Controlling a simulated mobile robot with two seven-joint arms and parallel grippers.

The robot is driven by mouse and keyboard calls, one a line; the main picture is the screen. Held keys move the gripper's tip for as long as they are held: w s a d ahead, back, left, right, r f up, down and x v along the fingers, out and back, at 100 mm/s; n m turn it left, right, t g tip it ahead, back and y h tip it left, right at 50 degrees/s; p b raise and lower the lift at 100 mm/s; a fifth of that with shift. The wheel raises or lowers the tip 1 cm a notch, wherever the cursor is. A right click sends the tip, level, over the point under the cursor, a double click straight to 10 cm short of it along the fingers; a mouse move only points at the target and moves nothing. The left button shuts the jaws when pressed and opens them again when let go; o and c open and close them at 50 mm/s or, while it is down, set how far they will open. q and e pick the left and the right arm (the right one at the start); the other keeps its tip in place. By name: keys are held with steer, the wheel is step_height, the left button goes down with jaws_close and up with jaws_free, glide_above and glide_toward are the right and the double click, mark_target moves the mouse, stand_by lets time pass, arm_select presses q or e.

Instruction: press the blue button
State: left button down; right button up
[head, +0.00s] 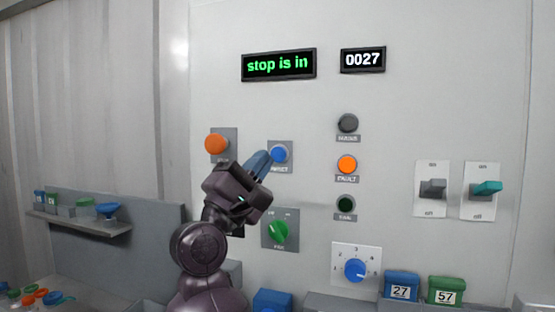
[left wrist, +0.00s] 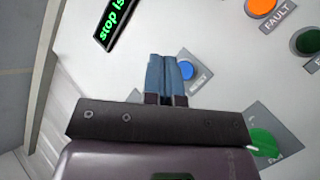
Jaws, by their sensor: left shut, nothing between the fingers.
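The blue button (head: 279,153) sits on a grey plate on the light wall panel in the head view, left of the orange FAULT lamp. It also shows in the left wrist view (left wrist: 186,69), partly covered by the fingers. My left gripper (head: 262,158) is shut and empty, its blue-grey fingers pointing at the panel. The fingertips are just left of the button in the head view; I cannot tell whether they touch it. In the left wrist view the closed fingers (left wrist: 163,75) overlap the button's left side. My right gripper is not in view.
An orange stop button (head: 217,144) is left of the blue button, and a green knob (head: 278,231) is below. A display (head: 279,65) reads "stop is in". A blue dial (head: 354,269) and two switches are to the right. A shelf (head: 85,221) is at left.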

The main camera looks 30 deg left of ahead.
mark_target(278, 154)
arm_select(q)
steer(key=w+a+b, duration=0.1)
steer(key=w, duration=0.5)
steer(key=shift+w+a+b, duration=0.2)
steer(key=shift+a+b, duration=0.05)
steer(key=shift+b, duration=0.1)
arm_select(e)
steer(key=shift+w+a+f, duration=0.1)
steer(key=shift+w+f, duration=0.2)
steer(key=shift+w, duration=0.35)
arm_select(q)
steer(key=shift+y, duration=0.3)
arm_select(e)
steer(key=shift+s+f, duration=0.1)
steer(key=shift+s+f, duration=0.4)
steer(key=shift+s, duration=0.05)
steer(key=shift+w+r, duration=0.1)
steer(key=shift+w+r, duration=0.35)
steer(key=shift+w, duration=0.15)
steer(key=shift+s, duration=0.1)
